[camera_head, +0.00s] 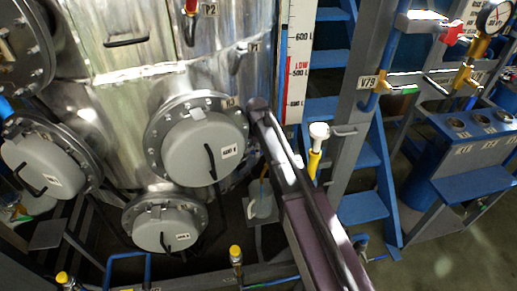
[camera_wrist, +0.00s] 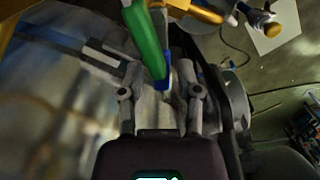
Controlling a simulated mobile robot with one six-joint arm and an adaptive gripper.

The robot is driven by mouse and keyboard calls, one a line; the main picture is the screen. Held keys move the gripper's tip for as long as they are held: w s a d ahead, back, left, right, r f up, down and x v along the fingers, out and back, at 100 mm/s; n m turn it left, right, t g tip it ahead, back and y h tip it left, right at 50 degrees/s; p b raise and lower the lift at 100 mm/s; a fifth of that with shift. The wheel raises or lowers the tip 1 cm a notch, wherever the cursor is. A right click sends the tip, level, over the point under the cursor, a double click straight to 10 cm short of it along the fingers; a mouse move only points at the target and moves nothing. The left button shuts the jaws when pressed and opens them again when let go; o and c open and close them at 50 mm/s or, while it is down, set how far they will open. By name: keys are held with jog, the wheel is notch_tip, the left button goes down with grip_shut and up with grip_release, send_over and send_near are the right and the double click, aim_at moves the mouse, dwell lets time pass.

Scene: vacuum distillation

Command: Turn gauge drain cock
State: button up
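In the wrist view, a green lever (camera_wrist: 145,38) with a blue end (camera_wrist: 163,79) hangs down between the fingers of my gripper (camera_wrist: 161,78). The fingers stand apart on either side of it. I see no clear contact with the lever. A yellow valve body (camera_wrist: 197,11) is at the lever's top, partly cut off by the frame. I cannot tell for certain that this is the gauge drain cock. In the head view, the level gauge scale (camera_head: 298,55) stands beside the steel tank, and my arm crosses below it. My gripper cannot be made out there.
The steel tank (camera_head: 115,62) carries several round grey covers, one close left of my arm (camera_head: 199,148). A white-capped yellow fitting (camera_head: 318,131) stands right of my arm. Blue steps (camera_head: 362,207) and a blue bench (camera_head: 470,185) lie farther right. Open floor shows at the lower right.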

jog(key=shift+r, duration=0.1)
dwell(0.3)
jog(key=shift+d+r+p, duration=0.15)
jog(key=shift+r+p, duration=0.5)
jog(key=shift+p, duration=0.1)
jog(key=d+r+y+p, duration=0.3)
jog(key=r+y+p, duration=0.1)
jog(key=r+p, duration=0.6)
jog(key=shift+d+r+y, duration=0.2)
jog(key=shift+r+y, duration=0.1)
jog(key=shift+r, duration=0.45)
jog(key=shift+w+f, duration=0.1)
jog(key=b+x, duration=1.2)
jog(key=x, duration=0.1)
jog(key=shift+f+b, duration=0.3)
jog(key=shift+b, duration=0.05)
